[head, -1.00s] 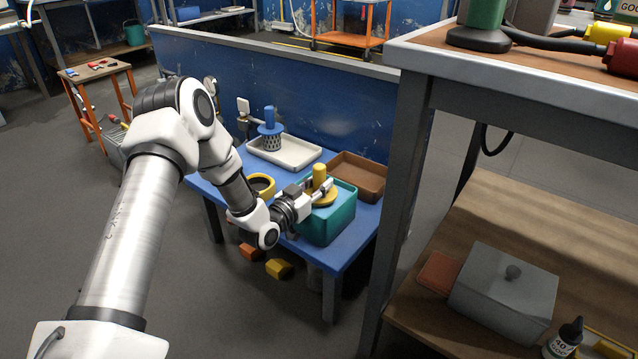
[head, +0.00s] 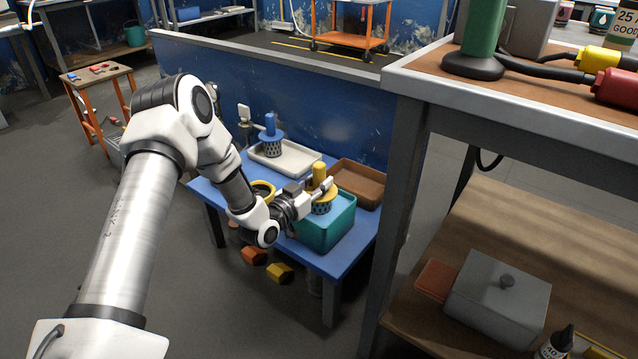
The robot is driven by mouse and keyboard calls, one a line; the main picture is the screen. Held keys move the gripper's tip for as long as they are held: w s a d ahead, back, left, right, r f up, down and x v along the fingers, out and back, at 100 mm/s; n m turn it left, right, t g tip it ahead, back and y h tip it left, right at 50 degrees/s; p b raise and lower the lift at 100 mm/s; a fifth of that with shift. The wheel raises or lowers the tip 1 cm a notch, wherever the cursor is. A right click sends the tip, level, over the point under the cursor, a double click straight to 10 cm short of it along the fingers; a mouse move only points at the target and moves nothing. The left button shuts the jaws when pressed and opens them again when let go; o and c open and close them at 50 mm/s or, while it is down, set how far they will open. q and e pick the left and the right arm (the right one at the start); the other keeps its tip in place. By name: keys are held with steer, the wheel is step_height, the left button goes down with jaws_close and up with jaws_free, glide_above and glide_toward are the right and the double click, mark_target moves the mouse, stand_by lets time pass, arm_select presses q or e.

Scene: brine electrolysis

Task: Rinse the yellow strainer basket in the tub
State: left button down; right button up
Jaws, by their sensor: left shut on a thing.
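The yellow strainer basket (head: 320,196) has an upright yellow handle, a yellow rim and a dark mesh body. My left gripper (head: 322,188) is shut on it by the handle. The basket is upright over the teal tub (head: 322,238), with its mesh body partly showing above light blue liquid. I cannot tell whether its bottom still touches the liquid. My right gripper is not in view.
The tub stands on a low blue table (head: 350,252). A brown tray (head: 358,188) is behind it. A white tray (head: 290,158) holds a blue strainer basket (head: 270,136). A yellow ring (head: 264,186) is partly hidden by my arm. A tall workbench (head: 500,110) stands at right.

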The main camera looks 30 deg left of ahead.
mark_target(319, 164)
arm_select(q)
step_height(319, 164, up, 9)
steer(key=p, duration=0.7)
steer(key=shift+f, duration=0.2)
